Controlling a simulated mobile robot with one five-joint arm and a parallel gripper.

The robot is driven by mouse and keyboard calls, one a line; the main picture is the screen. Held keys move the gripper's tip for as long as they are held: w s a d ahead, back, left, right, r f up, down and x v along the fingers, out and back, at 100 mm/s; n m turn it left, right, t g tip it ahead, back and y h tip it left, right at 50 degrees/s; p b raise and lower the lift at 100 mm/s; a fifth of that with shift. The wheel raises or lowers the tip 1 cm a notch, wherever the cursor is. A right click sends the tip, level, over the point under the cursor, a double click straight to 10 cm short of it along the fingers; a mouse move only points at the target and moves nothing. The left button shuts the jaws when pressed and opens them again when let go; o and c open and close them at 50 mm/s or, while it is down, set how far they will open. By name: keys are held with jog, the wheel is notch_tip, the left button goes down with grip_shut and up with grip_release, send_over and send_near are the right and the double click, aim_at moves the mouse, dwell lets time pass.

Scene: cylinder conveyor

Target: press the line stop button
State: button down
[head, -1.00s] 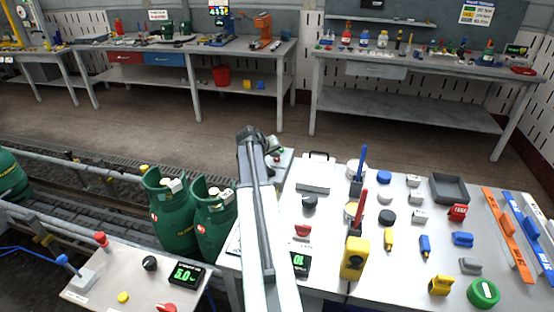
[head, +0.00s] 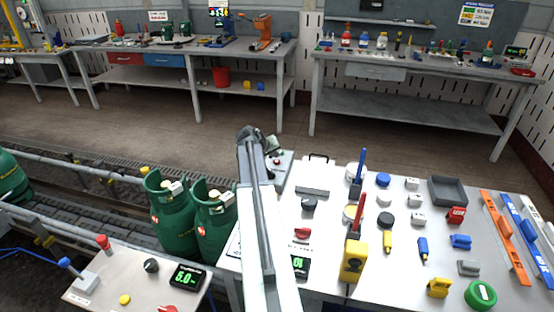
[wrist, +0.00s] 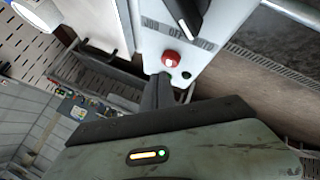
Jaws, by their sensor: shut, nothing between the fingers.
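In the head view the red button (head: 277,161) shows on a small box at the far left corner of the near table. My gripper (wrist: 164,78) is shut and empty. Its dark fingertips are close to the red button in the wrist view; I cannot tell whether they touch. In the head view my gripper (head: 272,146) is beside the box, its fingers hard to make out.
A small black button (wrist: 186,75) is close by the red one. Another panel (head: 135,290) at lower left bears a red-topped knob (head: 103,242) and a display. Green gas cylinders (head: 215,218) stand on the conveyor left of my arm. The near table (head: 400,265) is crowded with small parts.

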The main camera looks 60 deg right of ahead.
aim_at(275, 162)
notch_tip(275, 162, up, 5)
jog(key=p, duration=0.5)
jog(key=shift+r, duration=0.1)
dwell(0.7)
